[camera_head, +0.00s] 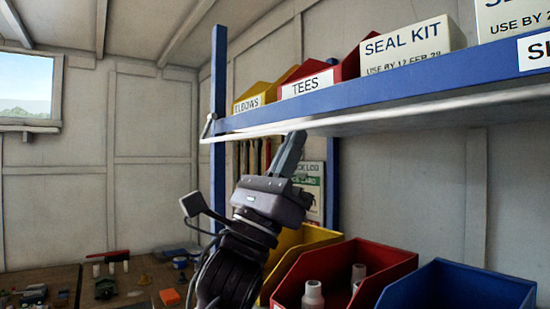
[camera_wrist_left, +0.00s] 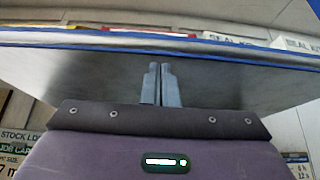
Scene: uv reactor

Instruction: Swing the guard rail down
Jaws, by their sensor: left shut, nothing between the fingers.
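The guard rail (camera_head: 400,111), a thin pale bar, runs along the front of the upper shelf, just below its blue front edge (camera_head: 400,88). Its left end meets a small grey bracket (camera_head: 208,126) by the blue post. My left gripper (camera_head: 297,137) points up at the rail from below, its fingers together and empty. The tips overlap the rail's lower side in the head view; I cannot tell if they touch. In the left wrist view the closed fingers (camera_wrist_left: 160,68) stand in front of the shelf's grey underside (camera_wrist_left: 80,75). My right gripper is not in view.
On the shelf stand a yellow elbows bin (camera_head: 262,92), a red tees bin (camera_head: 345,72) and a seal kit box (camera_head: 420,45). Below are yellow, red (camera_head: 395,262) and blue (camera_head: 460,285) open bins, close to my left arm. A cluttered bench (camera_head: 60,285) lies at lower left.

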